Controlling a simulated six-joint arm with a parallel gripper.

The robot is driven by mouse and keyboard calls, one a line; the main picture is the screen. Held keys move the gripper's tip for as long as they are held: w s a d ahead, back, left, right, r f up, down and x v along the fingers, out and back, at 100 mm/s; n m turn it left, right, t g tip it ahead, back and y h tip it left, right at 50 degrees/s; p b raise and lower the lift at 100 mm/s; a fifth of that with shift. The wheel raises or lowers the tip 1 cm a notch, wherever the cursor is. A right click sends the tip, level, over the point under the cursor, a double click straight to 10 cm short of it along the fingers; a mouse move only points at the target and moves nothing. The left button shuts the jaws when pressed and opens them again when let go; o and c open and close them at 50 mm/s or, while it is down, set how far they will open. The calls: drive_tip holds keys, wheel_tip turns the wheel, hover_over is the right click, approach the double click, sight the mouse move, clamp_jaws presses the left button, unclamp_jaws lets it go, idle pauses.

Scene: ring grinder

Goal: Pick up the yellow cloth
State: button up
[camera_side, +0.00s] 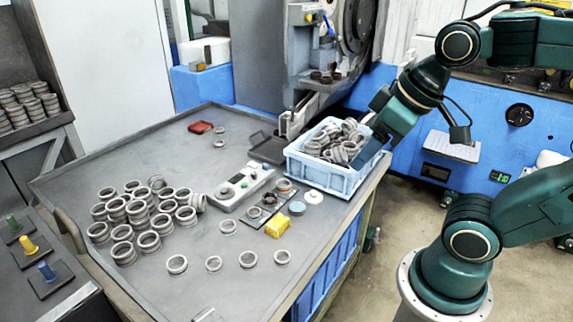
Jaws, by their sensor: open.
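The yellow cloth (277,226) is a small, bright yellow, folded-looking piece lying on the grey table near its right edge, in front of the blue crate. My gripper (364,156) comes down from the upper right to the right end of the blue crate, above and to the right of the cloth and well apart from it. Its fingers are small and dark here. It is open, and I see nothing held in it.
The blue crate (322,176) full of metal rings stands on the table (160,280). Many loose rings (137,211) lie at the left and front. A grey control box (241,187), a blue-topped disc (297,208) and a white disc (313,197) are near the cloth. The grinder (318,45) stands behind.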

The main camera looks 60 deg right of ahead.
drive_tip(key=w+d+n+g, duration=0.2)
drive_tip(key=w+n, duration=0.3)
drive_tip(key=w, duration=0.5)
drive_tip(key=n+g+y, duration=0.2)
drive_tip(key=n+y, duration=0.1)
drive_tip(key=n, duration=0.5)
hover_over(278, 221)
drive_tip(key=s, duration=0.3)
wheel_tip(278, 221, down, 15)
drive_tip(key=w+d+f+n+g+y, duration=0.1)
drive_tip(key=d+f+n, duration=0.15)
drive_tip(key=f, duration=0.45)
drive_tip(key=w+d+f+n+y, duration=0.1)
drive_tip(key=w+d+f+n, duration=0.15)
drive_tip(key=f, duration=0.35)
drive_tip(key=shift+m+h, duration=0.3)
drive_tip(key=shift+m, duration=0.2)
drive_tip(key=shift+s+x, duration=0.15)
drive_tip(key=shift+x, duration=1.35)
drive_tip(key=shift+s+x, duration=0.15)
drive_tip(key=shift+x, duration=1.35)
drive_tip(key=shift+s+x, duration=0.15)
drive_tip(key=shift+x, duration=1.35)
drive_tip(key=shift+d+f, duration=0.1)
drive_tip(key=shift+x, duration=2.5)
